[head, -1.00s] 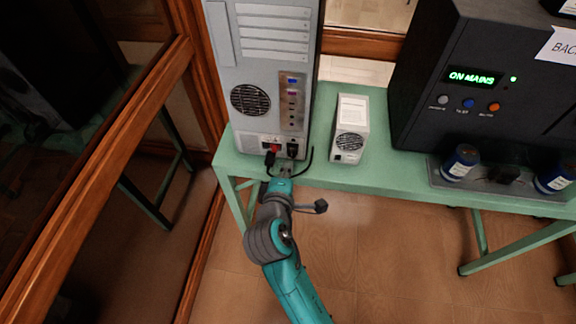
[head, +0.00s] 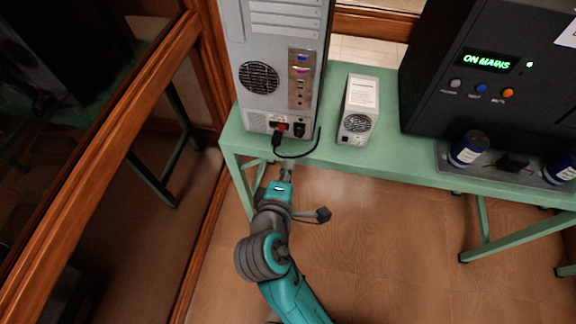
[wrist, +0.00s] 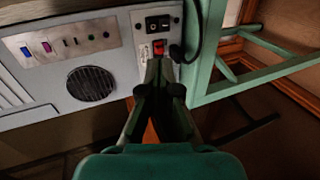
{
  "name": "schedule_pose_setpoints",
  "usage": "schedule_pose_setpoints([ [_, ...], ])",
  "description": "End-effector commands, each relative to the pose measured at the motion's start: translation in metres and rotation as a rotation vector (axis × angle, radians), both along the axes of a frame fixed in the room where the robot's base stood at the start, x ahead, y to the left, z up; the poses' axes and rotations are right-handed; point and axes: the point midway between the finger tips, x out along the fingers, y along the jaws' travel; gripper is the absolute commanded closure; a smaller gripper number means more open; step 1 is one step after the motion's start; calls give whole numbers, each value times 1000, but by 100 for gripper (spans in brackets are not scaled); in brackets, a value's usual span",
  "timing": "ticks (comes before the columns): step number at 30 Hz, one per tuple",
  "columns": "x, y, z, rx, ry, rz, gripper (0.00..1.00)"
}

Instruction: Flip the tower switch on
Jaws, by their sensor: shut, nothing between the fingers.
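The grey computer tower (head: 232,40) stands on a green table with its back panel facing me. Its red rocker switch (head: 283,127) is low on that panel, beside a black socket (head: 299,130). In the wrist view the red switch (wrist: 159,48) shows just beyond my fingertips, with the black socket (wrist: 158,23) next to it. I cannot tell which way the rocker is tilted. My gripper (head: 286,168) is shut and empty, in front of the table edge and apart from the tower. In the wrist view its fingertips (wrist: 160,70) point at the switch area.
A black cable (head: 300,155) curves below the tower's sockets, close to the switch. A small white box (head: 359,112) with a fan stands right of the tower. A black unit (head: 440,110) reading "ON MAINS" is farther right. A wood-framed glass panel (head: 120,130) is at left.

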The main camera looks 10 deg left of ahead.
Motion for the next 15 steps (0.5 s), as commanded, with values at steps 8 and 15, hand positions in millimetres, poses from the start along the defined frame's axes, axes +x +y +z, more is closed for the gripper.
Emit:
schedule_pose_setpoints([
  [8,-5,0,-12,1,0,1,100],
  [15,-1,0,-13,1,0,-1,100],
])
